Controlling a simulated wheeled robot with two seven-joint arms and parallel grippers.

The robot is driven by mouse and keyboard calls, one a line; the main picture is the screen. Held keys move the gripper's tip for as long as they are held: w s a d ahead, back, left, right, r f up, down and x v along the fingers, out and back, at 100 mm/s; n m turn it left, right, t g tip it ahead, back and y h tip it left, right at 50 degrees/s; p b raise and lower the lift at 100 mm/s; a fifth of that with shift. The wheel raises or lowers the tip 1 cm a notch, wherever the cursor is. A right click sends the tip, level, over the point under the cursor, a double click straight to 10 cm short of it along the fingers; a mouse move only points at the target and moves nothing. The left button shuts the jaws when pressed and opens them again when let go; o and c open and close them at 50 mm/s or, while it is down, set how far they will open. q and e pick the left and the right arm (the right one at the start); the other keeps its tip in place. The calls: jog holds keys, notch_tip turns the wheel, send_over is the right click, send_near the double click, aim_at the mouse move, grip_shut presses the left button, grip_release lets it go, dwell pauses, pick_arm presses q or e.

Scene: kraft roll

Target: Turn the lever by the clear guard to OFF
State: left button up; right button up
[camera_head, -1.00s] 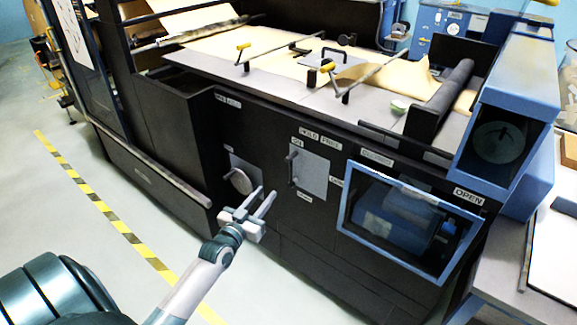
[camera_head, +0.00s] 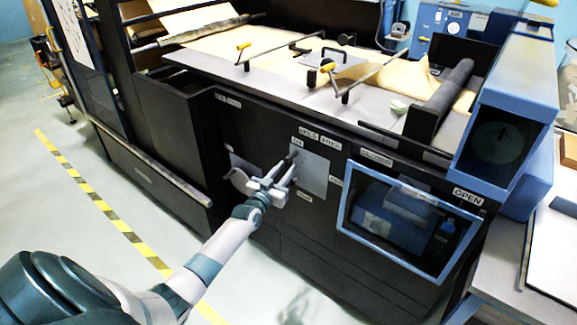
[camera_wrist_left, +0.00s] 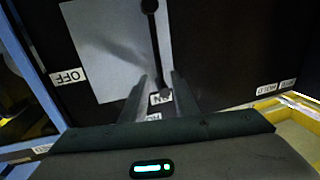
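The black lever (camera_head: 291,157) sits on a light grey plate (camera_head: 314,173) on the dark machine front, left of the clear guard with its blue frame (camera_head: 345,205). My left gripper (camera_head: 286,170) is at the lever. In the left wrist view the lever (camera_wrist_left: 156,45) runs from a dark round end at the top edge down to the ON label (camera_wrist_left: 161,98). The OFF label (camera_wrist_left: 68,76) is at the plate's left side there. My left gripper (camera_wrist_left: 158,88) is open, one finger each side of the lever's lower end; contact cannot be told. My right gripper is not in view.
A round disc handle (camera_head: 240,181) on another plate is just left of my left gripper. The machine's top deck (camera_head: 290,85) carries brown paper and yellow-tipped rods. A yellow-black floor stripe (camera_head: 105,207) runs along clear floor at left.

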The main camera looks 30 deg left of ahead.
pick_arm(q)
jog(key=w, duration=0.2)
jog(key=shift+w+a, duration=0.15)
jog(key=shift+w, duration=0.25)
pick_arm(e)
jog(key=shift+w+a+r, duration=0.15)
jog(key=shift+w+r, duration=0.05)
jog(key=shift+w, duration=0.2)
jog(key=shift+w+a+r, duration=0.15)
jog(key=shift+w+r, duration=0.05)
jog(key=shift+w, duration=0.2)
pick_arm(q)
grip_shut()
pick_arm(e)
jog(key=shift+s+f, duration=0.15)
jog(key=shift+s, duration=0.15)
